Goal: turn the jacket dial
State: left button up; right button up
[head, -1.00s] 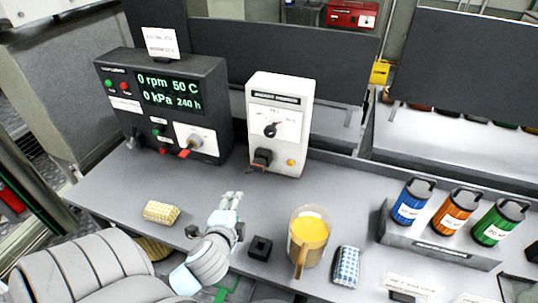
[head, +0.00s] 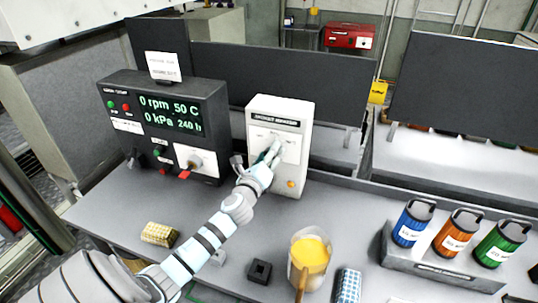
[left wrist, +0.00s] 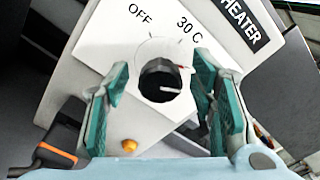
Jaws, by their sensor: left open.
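The white jacket heater box (head: 292,180) stands upright at the back of the bench. Its black jacket dial (left wrist: 162,80) shows in the left wrist view, with a white pointer line toward the right and "OFF" and "30 C" printed above it. My left gripper (head: 272,150) reaches the box front and covers the dial in the head view. In the left wrist view my left gripper (left wrist: 160,72) is open, with one green-padded finger on each side of the dial. I see gaps between the pads and the dial. My right gripper is not in view.
A dark control box (head: 210,105) with a green display stands left of the heater. An orange lamp (left wrist: 129,145) and a black-and-orange switch or plug (left wrist: 62,145) sit below the dial.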

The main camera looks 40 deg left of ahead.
pick_arm(q)
jog(key=c, duration=1.1)
jog(key=shift+c, duration=0.2)
